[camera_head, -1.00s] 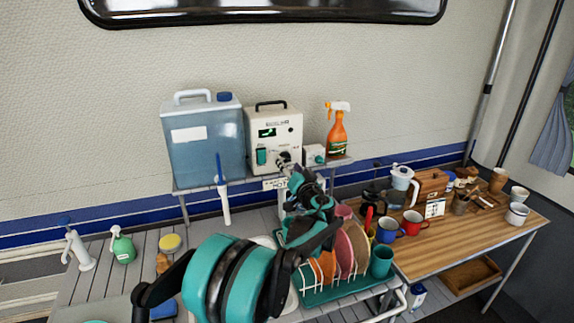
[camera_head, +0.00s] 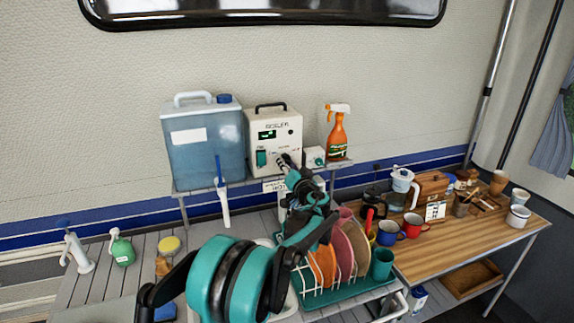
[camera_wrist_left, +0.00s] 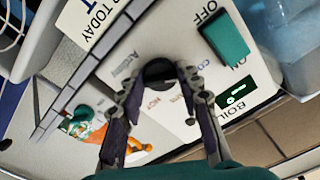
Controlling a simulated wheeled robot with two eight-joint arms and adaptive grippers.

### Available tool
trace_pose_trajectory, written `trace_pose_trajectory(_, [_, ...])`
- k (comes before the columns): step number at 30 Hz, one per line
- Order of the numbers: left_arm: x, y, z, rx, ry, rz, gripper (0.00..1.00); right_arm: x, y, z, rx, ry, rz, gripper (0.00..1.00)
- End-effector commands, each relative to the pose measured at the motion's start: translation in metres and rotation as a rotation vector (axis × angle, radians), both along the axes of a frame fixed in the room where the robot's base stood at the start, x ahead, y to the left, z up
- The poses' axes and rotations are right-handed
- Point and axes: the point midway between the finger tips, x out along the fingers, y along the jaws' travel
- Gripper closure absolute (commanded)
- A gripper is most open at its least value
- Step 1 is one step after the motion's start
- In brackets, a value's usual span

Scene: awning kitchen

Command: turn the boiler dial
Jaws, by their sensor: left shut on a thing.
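The boiler (camera_head: 275,132) is a white box with a black top handle, a small green display and a green switch, standing on the raised shelf. Its dial (camera_wrist_left: 158,69) shows as a dark round knob in the left wrist view, beside printed COLD and HOT marks. My left gripper (camera_wrist_left: 160,82) has one finger on each side of the dial and is shut on it. In the head view, the left gripper (camera_head: 286,160) reaches the lower right of the boiler's front and covers the dial. The dial's pointer is hard to make out. My right gripper is not in view.
A blue water container (camera_head: 203,146) stands left of the boiler. A small white box (camera_head: 314,157) and an orange spray bottle (camera_head: 337,135) are close on its right. A dish rack (camera_head: 343,283) with plates sits below my arm. Mugs crowd the wooden table (camera_head: 452,246).

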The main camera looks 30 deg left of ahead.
Motion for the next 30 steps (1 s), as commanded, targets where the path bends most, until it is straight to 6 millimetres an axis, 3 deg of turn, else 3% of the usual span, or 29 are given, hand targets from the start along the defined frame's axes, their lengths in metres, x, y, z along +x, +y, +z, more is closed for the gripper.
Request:
trace_pose_trajectory(11, [0.0, 0.0, 0.002, 0.126, 0.148, 0.0, 0.95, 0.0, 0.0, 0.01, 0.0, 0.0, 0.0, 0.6])
trace_pose_trajectory(30, [-0.001, 0.001, 0.002, 0.517, 0.606, 0.0, 0.95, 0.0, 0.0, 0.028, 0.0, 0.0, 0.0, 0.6])
